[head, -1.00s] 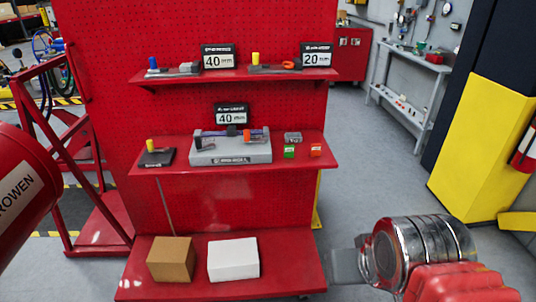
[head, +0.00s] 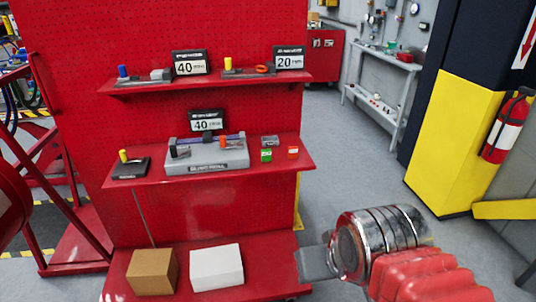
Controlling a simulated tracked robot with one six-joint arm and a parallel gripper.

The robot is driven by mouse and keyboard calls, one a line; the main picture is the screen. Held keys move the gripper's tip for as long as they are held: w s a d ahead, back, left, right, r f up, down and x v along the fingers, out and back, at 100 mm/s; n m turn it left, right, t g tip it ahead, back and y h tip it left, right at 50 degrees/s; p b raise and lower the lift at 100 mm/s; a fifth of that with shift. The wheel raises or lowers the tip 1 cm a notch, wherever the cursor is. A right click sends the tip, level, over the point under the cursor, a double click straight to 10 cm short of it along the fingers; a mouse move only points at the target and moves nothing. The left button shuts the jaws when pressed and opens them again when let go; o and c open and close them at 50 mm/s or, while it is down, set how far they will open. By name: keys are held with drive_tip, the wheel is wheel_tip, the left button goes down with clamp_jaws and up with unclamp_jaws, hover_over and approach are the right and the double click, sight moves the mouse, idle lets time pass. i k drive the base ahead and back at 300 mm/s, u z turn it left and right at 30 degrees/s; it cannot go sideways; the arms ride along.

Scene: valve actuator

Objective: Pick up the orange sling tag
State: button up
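A small orange tag-like block (head: 293,152) stands at the right end of the middle red shelf, beside a similar green one (head: 266,155). Its print is too small to read. An orange ring-shaped item (head: 265,69) lies on the upper shelf in front of the 20 sign. My gripper (head: 314,263) is at lower right, below and apart from the middle shelf, near the bottom shelf's right end. Only a grey end piece shows beyond my silver wrist; I cannot see whether its fingers are open.
The middle shelf (head: 130,183) also holds a grey fixture (head: 207,163), a yellow-knobbed item (head: 124,157) and a small grey box (head: 270,141). Brown (head: 152,272) and white (head: 217,268) boxes sit on the bottom shelf. A yellow pillar (head: 450,145) stands right. Grey floor between is clear.

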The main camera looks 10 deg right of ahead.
sight(293, 151)
drive_tip(key=i, duration=0.95)
drive_tip(key=u, duration=0.05)
